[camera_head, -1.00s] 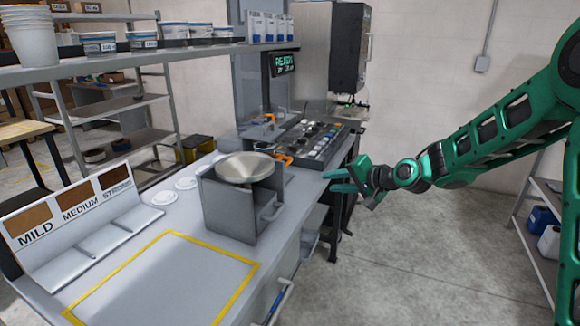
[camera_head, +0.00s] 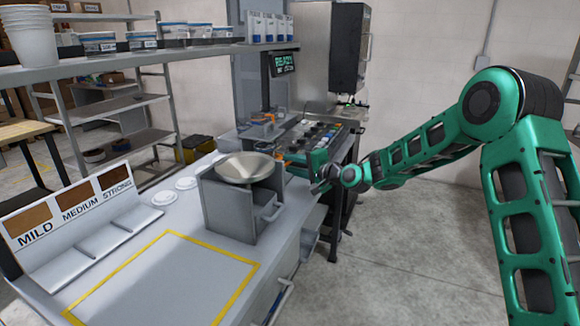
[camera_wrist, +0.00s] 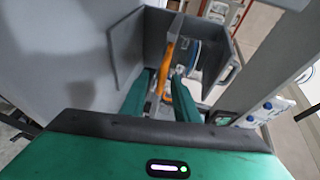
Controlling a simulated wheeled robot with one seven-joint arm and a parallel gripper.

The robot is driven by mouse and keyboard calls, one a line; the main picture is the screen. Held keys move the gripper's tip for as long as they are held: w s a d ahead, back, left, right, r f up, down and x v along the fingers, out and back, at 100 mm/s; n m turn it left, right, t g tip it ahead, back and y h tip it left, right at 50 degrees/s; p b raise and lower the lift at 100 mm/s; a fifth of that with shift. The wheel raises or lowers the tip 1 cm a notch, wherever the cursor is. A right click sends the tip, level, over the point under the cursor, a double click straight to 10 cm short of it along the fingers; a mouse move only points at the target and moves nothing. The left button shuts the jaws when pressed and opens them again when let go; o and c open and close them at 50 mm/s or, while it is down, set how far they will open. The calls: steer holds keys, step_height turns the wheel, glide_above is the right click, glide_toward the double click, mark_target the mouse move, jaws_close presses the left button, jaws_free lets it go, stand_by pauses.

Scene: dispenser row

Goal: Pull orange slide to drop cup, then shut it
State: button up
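My gripper (camera_head: 287,158) reaches in from the right, at the far side of the grey box with a round pan on top. Its two green fingers (camera_wrist: 160,85) stand apart in the wrist view. The orange slide (camera_wrist: 167,62) shows between and just beyond the fingertips; I cannot tell whether they touch it. In the head view a small piece of orange (camera_head: 279,157) shows beside the fingertips. A pale round thing with a blue edge (camera_wrist: 192,56) sits behind the slide, inside a grey housing; I cannot tell whether it is a cup.
The grey box with the pan (camera_head: 245,168) stands on the counter in front of my gripper. A panel of several small containers (camera_head: 312,138) lies behind. White cups (camera_head: 28,38) stack on the upper shelf. Open floor (camera_head: 400,260) is at right.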

steer(key=shift+x, duration=0.95)
jaws_close()
steer(key=shift+f, duration=0.1)
steer(key=shift+s, duration=0.1)
